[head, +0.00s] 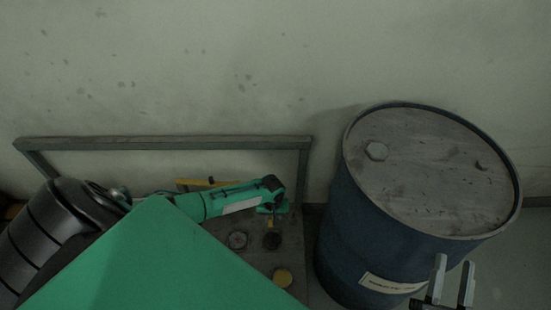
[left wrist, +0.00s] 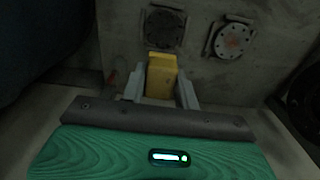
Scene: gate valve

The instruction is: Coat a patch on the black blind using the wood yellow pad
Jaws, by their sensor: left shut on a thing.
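My left gripper (left wrist: 160,88) is shut on the yellow pad (left wrist: 162,76), a block held between its two grey fingers. The black blind (left wrist: 165,27) is a dark round disc with bolts, just beyond the pad in the left wrist view. I cannot tell whether pad and blind touch. In the head view the black blind (head: 271,241) lies just below the left gripper (head: 270,212), whose fingers are small and partly hidden there. My right gripper (head: 453,282) is open and empty in front of the barrel, at lower right.
A grey blind (head: 237,240) sits left of the black one, and a yellowish blind (head: 283,277) is nearer. A large blue barrel (head: 345,240) stands to the right. A grey frame rail (head: 170,143) runs along the wall behind. A yellow bar (head: 200,183) shows behind my left arm.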

